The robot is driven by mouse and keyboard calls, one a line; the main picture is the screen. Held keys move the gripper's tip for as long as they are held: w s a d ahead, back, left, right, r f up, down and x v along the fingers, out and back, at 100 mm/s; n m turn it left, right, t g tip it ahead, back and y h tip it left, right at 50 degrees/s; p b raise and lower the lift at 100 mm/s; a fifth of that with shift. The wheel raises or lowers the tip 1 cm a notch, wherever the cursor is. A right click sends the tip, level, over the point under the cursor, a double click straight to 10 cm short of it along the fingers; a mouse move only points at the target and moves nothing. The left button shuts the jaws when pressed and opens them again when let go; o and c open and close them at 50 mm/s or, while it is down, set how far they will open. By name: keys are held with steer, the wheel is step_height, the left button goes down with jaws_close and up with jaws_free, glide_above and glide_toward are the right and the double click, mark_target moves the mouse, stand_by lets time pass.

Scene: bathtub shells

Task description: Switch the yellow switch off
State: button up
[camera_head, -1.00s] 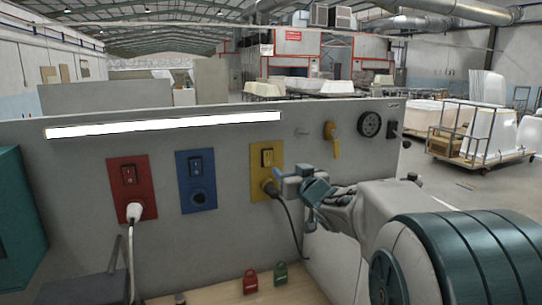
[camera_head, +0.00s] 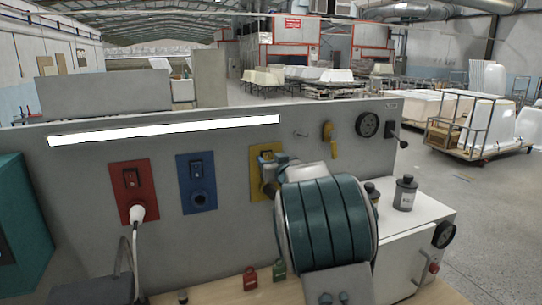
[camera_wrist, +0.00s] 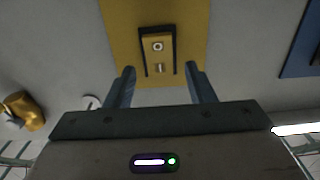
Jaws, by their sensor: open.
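The yellow switch (camera_wrist: 157,48) is a yellow rocker in a black frame on a yellow plate (camera_wrist: 112,18). In the wrist view it shows an O mark and a bar mark; I cannot tell which side is pressed. My gripper (camera_wrist: 160,69) is open and empty, with its fingers apart to either side of the switch's bar-marked end. Whether they touch the panel I cannot tell. In the head view the yellow plate (camera_head: 256,156) is partly covered by my arm, which hides most of the gripper and the plate's lower part.
A red switch plate (camera_head: 121,177) with a white plug (camera_head: 137,214) and a blue switch plate (camera_head: 187,172) are to the left. Red and green padlocks (camera_head: 250,278) lie below.

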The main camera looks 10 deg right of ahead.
steer(key=shift+w+a, duration=0.1)
steer(key=shift+w, duration=0.35)
